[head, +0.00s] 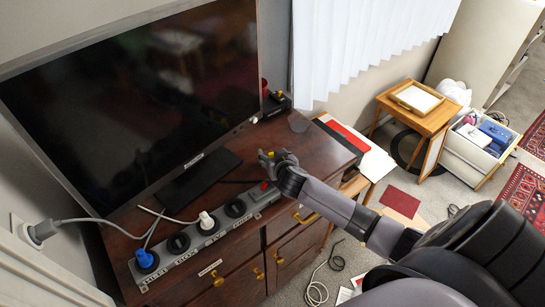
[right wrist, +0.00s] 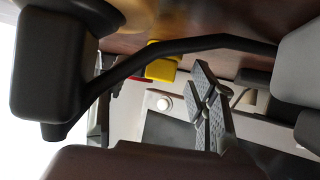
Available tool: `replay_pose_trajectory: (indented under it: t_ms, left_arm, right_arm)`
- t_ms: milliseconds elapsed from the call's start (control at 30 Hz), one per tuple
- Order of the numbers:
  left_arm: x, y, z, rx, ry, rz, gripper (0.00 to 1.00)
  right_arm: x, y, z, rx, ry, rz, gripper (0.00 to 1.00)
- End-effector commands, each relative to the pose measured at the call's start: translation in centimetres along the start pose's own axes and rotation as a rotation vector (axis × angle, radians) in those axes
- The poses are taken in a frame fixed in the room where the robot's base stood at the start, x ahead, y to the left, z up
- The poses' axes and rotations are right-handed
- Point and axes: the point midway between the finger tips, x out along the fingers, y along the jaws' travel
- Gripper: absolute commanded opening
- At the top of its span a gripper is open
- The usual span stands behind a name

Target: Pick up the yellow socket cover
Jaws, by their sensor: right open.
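The yellow socket cover (right wrist: 162,66) shows in the right wrist view as a small bright yellow block, partly behind a dark bar of my gripper. In the head view a small yellow patch (head: 271,154) shows at the tip of my right gripper (head: 274,166). My right gripper is open over the cabinet top, near the right end of the grey power strip (head: 211,235). In the right wrist view a ridged finger pad (right wrist: 206,106) is right of and below the cover. I cannot tell whether it touches the cover. My left gripper is out of view.
The strip holds a blue plug (head: 146,259) and a white plug (head: 206,222). A large dark screen (head: 130,95) stands behind on the brown cabinet (head: 300,152). A wooden stool (head: 435,118) and an open crate (head: 474,155) stand at the right.

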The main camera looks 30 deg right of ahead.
Motion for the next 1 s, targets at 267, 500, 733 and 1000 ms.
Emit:
replay_pose_trajectory:
  t_ms: [267,500,733,1000]
  left_arm:
    - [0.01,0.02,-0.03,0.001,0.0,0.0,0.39]
    - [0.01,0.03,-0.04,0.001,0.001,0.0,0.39]
    - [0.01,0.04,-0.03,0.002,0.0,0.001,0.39]
    - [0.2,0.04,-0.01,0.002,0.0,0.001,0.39]
  right_arm:
    - [-0.02,0.01,-0.01,0.0,0.0,0.0,0.39]
    - [-0.03,0.02,-0.01,0.0,0.0,0.0,0.23]
    - [-0.03,0.02,-0.02,0.0,0.0,0.0,0.13]
    - [-0.28,0.03,-0.62,0.001,0.003,0.0,0.13]
